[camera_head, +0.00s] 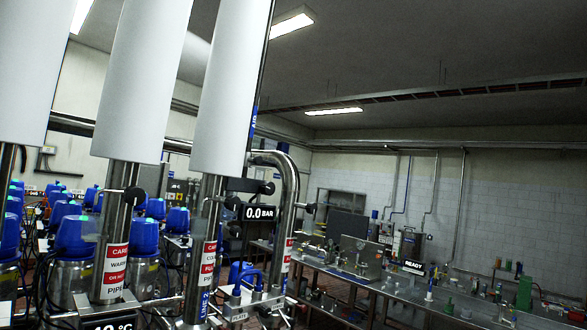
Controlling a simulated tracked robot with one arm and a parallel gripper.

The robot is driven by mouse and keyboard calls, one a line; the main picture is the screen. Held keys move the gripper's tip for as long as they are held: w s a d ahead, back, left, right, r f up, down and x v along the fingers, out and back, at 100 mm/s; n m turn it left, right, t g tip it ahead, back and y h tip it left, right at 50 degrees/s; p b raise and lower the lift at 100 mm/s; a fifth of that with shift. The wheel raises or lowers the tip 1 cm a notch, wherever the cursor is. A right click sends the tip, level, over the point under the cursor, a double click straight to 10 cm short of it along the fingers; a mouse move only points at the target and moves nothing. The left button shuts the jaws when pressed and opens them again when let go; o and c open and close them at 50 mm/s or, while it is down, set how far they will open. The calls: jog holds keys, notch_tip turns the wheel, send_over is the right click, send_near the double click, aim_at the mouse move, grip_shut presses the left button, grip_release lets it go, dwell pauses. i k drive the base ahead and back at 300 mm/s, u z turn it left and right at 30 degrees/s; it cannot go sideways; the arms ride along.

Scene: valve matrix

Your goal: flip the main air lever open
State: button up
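A pressure display (260,213) reading 0.0 BAR is left of centre, among steel pipes. Just above it a dark horizontal bar (249,186) crosses the pipework; I cannot tell whether it is the main air lever or a fitting. A blue label (254,117) that seems to read AIR is on a thin pipe above, partly behind a white pipe sleeve.
Large white sleeved pipes (232,85) fill the upper left, close to the camera. Several blue-topped valves (78,237) stand behind at left. A curved steel pipe (291,185) stands right of the display. A long metal bench (400,300) with equipment runs along the right.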

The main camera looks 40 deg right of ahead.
aim_at(269, 163)
jog(key=u, duration=0.05)
jog(key=k, duration=0.45)
jog(key=z, duration=0.95)
jog(key=i, duration=0.9)
jog(key=z, duration=0.5)
jog(key=i, duration=1.65)
jog(key=u, duration=0.55)
